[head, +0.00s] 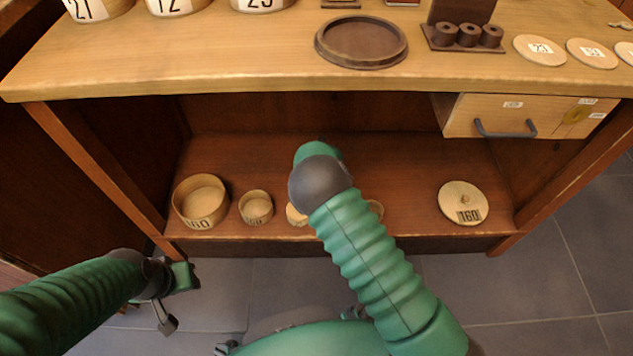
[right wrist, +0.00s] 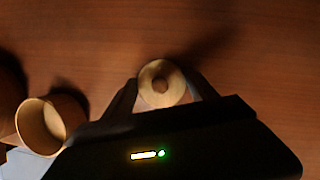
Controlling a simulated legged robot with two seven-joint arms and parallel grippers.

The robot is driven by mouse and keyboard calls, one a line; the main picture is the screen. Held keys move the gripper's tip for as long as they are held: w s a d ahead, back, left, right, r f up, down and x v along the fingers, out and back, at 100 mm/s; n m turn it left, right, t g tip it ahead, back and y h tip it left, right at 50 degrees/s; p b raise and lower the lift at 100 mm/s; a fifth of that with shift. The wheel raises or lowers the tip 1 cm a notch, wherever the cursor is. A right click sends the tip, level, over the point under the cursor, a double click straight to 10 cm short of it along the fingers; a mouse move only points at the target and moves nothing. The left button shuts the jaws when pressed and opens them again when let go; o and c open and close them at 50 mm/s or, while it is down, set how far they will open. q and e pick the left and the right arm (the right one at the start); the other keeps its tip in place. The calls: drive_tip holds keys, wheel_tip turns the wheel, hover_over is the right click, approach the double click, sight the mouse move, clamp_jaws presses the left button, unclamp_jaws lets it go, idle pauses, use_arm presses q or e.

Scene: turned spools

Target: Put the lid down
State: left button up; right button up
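In the right wrist view, a small round pale lid (right wrist: 174,93) with a darker knob sits between the fingers of my right gripper (right wrist: 162,84). The fingers meet its rim on both sides. Whether its underside touches the shelf I cannot tell. A small open round box (right wrist: 45,124) stands to its left. In the head view, my right forearm hides the right gripper and much of the space around it. My left gripper (head: 178,300) hangs low at the left, in front of the shelf and away from the boxes; its opening is unclear.
On the lower shelf (head: 420,150) stand a large open box (head: 200,202) marked 160 and a smaller open box (head: 256,207). A large lid (head: 462,203) marked 160 lies at the right. A pale piece (head: 296,215) shows beside my forearm. The tabletop (head: 220,60) overhangs.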

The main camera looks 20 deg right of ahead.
drive_tip(key=o, duration=0.4)
drive_tip(key=shift+r, duration=0.4)
drive_tip(key=p+v, duration=0.7)
drive_tip(key=v, duration=0.5)
drive_tip(key=s+r+n, duration=0.4)
drive_tip(key=s+n, duration=0.4)
drive_tip(key=n, duration=0.4)
drive_tip(key=s+r+n+g, duration=0.1)
drive_tip(key=s+r+n, duration=0.3)
drive_tip(key=s+n, duration=0.4)
drive_tip(key=s+d+r+n, duration=0.1)
drive_tip(key=s+r+n, duration=0.3)
drive_tip(key=s+n, duration=0.4)
drive_tip(key=n, duration=0.7)
drive_tip(key=shift+s+r+n+g, duration=0.2)
drive_tip(key=shift+r+n+g, duration=0.1)
drive_tip(key=shift+r+g, duration=0.1)
